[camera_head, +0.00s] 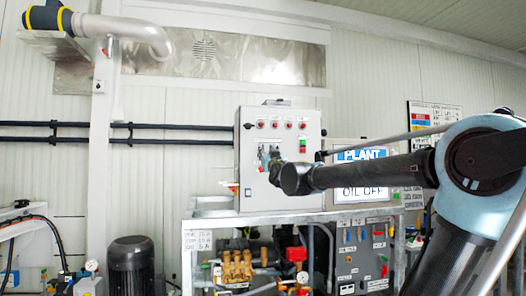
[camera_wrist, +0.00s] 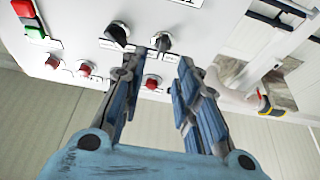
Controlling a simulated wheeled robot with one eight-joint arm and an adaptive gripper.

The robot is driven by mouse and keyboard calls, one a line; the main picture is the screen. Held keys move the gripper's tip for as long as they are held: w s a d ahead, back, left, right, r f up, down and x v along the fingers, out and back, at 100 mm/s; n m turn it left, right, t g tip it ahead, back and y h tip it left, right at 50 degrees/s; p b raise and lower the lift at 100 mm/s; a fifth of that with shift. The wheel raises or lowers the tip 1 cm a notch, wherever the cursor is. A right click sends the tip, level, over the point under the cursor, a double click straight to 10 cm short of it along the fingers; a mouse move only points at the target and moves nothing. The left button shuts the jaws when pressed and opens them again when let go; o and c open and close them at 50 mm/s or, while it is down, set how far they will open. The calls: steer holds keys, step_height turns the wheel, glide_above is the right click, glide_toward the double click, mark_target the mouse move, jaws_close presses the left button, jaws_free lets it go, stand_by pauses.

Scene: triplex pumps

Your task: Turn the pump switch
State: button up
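The grey control box (camera_head: 248,184) stands on a metal frame in the head view. The wrist view shows its white panel (camera_wrist: 85,18) upside down, with two black rotary switches. One switch (camera_wrist: 162,42) lies just beyond and between my fingertips; the other switch (camera_wrist: 117,34) is to its left. I cannot tell which one is the pump switch. My gripper (camera_wrist: 159,62) is open, its blue fingers pointing at the panel on either side of the nearer switch. No contact is visible. In the head view, my gripper (camera_head: 272,160) is at the box front, and my arm partly hides the panel.
Several red lamps (camera_wrist: 153,82) line the panel near my fingers. Green (camera_wrist: 35,28) and red (camera_wrist: 22,8) buttons are at upper left. A PLANT sign (camera_head: 360,155) is right of the box. Brass pump parts (camera_head: 236,268) and a black motor (camera_head: 131,268) sit lower.

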steer(key=x, duration=0.6)
steer(key=shift+w+r, duration=0.15)
steer(key=shift+w, duration=0.2)
steer(key=shift+a, duration=0.1)
jaws_close()
